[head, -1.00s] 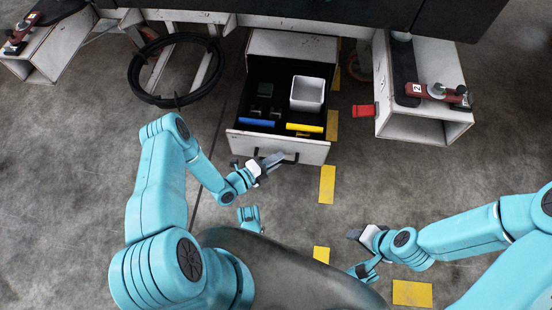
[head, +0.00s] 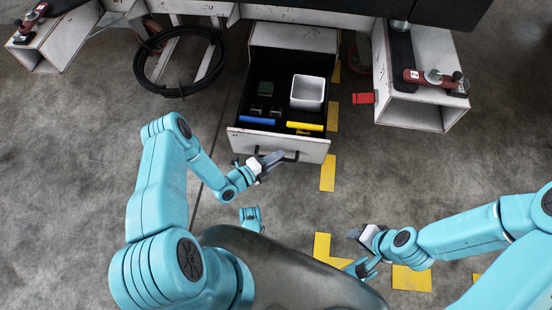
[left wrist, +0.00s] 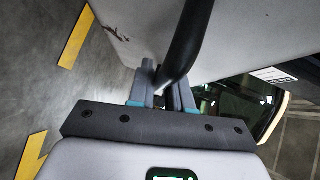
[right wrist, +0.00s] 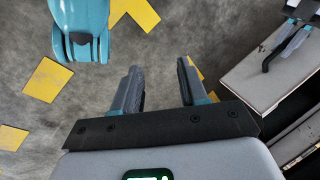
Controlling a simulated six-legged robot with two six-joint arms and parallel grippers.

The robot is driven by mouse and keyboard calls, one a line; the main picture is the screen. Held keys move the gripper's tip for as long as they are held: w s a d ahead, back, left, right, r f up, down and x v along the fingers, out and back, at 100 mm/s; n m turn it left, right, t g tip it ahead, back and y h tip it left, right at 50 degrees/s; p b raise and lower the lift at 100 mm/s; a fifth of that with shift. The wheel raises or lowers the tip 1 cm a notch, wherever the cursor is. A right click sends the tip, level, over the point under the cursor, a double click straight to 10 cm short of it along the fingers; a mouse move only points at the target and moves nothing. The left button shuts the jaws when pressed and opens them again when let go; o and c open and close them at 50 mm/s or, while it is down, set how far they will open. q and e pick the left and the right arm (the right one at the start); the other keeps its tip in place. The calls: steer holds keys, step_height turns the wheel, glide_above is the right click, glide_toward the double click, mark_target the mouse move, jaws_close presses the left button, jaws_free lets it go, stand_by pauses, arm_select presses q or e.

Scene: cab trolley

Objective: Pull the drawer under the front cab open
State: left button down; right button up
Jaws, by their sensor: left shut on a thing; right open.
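The drawer (head: 278,145) under the cab stands pulled out, its inside open to view from above. Its white front faces me and carries a dark bar handle (head: 290,156). My left gripper (head: 268,162) is at the handle. In the left wrist view its fingers (left wrist: 165,92) are shut around the dark handle (left wrist: 188,45). My right gripper (right wrist: 160,85) is open and empty, low at the right in the head view.
A white box step (head: 425,108) with a red clamp tool stands right of the drawer. A red piece (head: 363,98) sticks out beside it. A black hose ring (head: 178,62) is at the left. Yellow floor marks (head: 328,173) lie on otherwise clear floor.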

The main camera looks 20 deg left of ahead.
arm_select(q)
steer(key=c, duration=1.1)
jaws_free()
steer(key=shift+c, duration=0.2)
arm_select(e)
steer(key=shift+w, duration=0.15)
arm_select(q)
steer(key=p+v, duration=0.4)
steer(key=v, duration=1.2)
arm_select(e)
steer(key=shift+g, duration=0.3)
steer(key=r, duration=0.1)
steer(key=s+r, duration=0.1)
steer(key=r, duration=0.2)
steer(key=shift+s+a, duration=0.3)
steer(key=shift+a, duration=0.1)
arm_select(q)
steer(key=shift+a+r, duration=0.1)
steer(key=shift+a, duration=0.05)
